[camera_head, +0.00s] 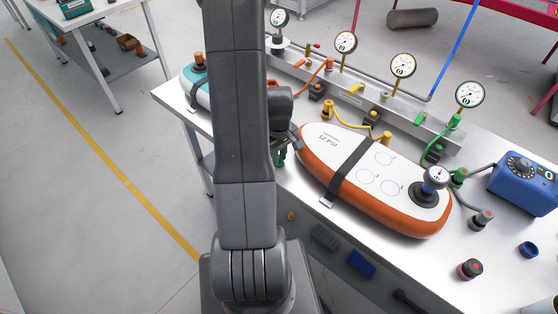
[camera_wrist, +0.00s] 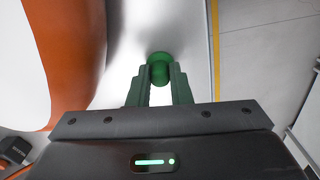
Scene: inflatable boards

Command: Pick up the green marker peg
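The green marker peg (camera_wrist: 160,70) shows in the wrist view between the fingertips of my gripper (camera_wrist: 160,78). A finger lies along each side of it with no clear gap, so the gripper looks shut on it. The peg's wider round end is beyond the fingertips. In the camera_head view, a dark green part of the peg (camera_head: 281,159) shows at the left end of the orange-edged board (camera_head: 410,222), near the table edge. My arm hides most of the gripper there. I cannot tell whether the peg touches the tabletop.
The board with a black strap lies close to the right of my gripper. Behind it runs a metal rail with several gauges (camera_head: 403,65) and coloured hoses. A blue pump box (camera_head: 525,183) stands at the right. A teal board (camera_head: 197,86) lies left of my arm.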

